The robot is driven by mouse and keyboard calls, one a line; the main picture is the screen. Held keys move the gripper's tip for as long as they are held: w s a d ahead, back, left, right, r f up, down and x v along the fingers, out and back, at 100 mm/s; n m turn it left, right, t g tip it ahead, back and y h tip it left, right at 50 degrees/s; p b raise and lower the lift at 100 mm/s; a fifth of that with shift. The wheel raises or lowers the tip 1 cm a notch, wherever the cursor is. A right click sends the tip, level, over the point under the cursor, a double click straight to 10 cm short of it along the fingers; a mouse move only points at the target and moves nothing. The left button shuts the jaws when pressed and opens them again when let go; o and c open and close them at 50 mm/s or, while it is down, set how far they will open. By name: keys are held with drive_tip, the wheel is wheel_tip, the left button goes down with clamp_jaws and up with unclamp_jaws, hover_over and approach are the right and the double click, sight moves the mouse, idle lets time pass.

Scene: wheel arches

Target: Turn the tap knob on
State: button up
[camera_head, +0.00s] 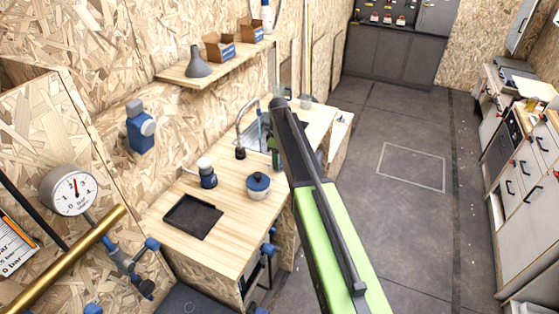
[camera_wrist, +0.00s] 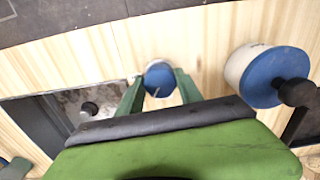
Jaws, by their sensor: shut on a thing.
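The tap knob (camera_wrist: 158,80) is a round blue disc with a pale mark, seen in the wrist view at the counter next to the sink (camera_wrist: 92,106). My gripper (camera_wrist: 159,82) has its two green fingers on either side of the knob and is shut on it. In the head view my gripper (camera_head: 276,152) reaches down beside the sink, and my arm hides much of that spot. The curved metal tap spout (camera_head: 241,120) stands at the left of the sink. I cannot make out the knob clearly in the head view. No water is visible.
A blue-lidded pot (camera_head: 258,186) stands on the wooden counter close to my gripper. A shelf (camera_head: 215,66) hangs above. The floor (camera_head: 420,205) to the right is open.

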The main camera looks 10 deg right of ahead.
drive_tip(key=m, duration=0.5)
drive_tip(key=shift+s+m, duration=0.15)
drive_tip(key=shift+m, duration=0.15)
drive_tip(key=m, duration=0.5)
drive_tip(key=shift+m, duration=0.4)
drive_tip(key=o, duration=1.4)
drive_tip(key=shift+c, duration=0.2)
drive_tip(key=shift+r, duration=0.1)
wheel_tip(320, 180, up, 17)
drive_tip(key=p, duration=1.7)
drive_tip(key=shift+r, duration=0.15)
